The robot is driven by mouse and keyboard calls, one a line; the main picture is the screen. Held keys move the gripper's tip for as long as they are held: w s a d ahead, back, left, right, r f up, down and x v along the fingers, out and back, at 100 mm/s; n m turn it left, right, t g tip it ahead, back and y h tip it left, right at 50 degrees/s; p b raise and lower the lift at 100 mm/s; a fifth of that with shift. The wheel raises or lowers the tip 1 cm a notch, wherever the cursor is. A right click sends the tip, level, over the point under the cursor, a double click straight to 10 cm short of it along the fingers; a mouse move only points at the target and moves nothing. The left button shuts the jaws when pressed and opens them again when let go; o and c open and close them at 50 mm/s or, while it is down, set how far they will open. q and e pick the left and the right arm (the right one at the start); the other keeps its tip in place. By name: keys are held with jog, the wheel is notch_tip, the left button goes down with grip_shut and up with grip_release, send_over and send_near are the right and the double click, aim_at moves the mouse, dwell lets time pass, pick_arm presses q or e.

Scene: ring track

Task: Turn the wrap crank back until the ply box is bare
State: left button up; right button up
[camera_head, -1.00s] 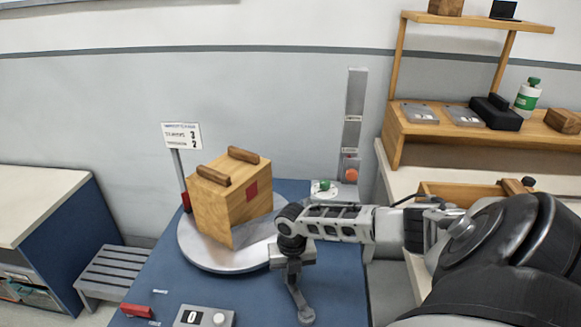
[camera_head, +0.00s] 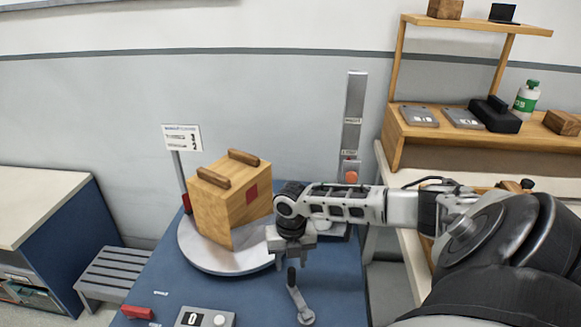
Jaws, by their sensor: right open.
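The ply box (camera_head: 225,212) is a wooden cube with two brown bars on top and a dark red square on one side. It stands on a round grey turntable (camera_head: 205,262), and no wrap shows on the faces in view. The wrap crank (camera_head: 299,303) is a grey arm with an upright dark knob at the front of the blue table. My right gripper (camera_head: 290,256) points down just above the crank knob, open and apart from it. My left gripper is not in view.
A sign on a post (camera_head: 182,138) stands behind the box. A tall grey mast (camera_head: 354,115) rises at the back right of the table. A red block (camera_head: 137,312) and a grey counter box (camera_head: 205,317) lie at the front left. A slatted stool (camera_head: 112,275) is left of the table.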

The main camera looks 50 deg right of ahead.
notch_tip(320, 180, up, 10)
jog(key=shift+f, duration=0.25)
dwell(0.5)
jog(key=s+a+f+m+t+y, duration=0.1)
jog(key=a+f+m+t+y, duration=0.1)
jog(key=a+f+m, duration=0.5)
jog(key=s+a+f+m+t+y, duration=0.15)
jog(key=a+f, duration=0.35)
jog(key=a, duration=0.6)
jog(key=s+a+r+m+t, duration=0.1)
jog(key=s+a+m+t, duration=0.6)
jog(key=m, duration=1)
jog(key=shift+s+a+r, duration=0.3)
jog(key=shift+a+r, duration=0.05)
jog(key=shift+a, duration=0.15)
jog(key=shift+h, duration=0.25)
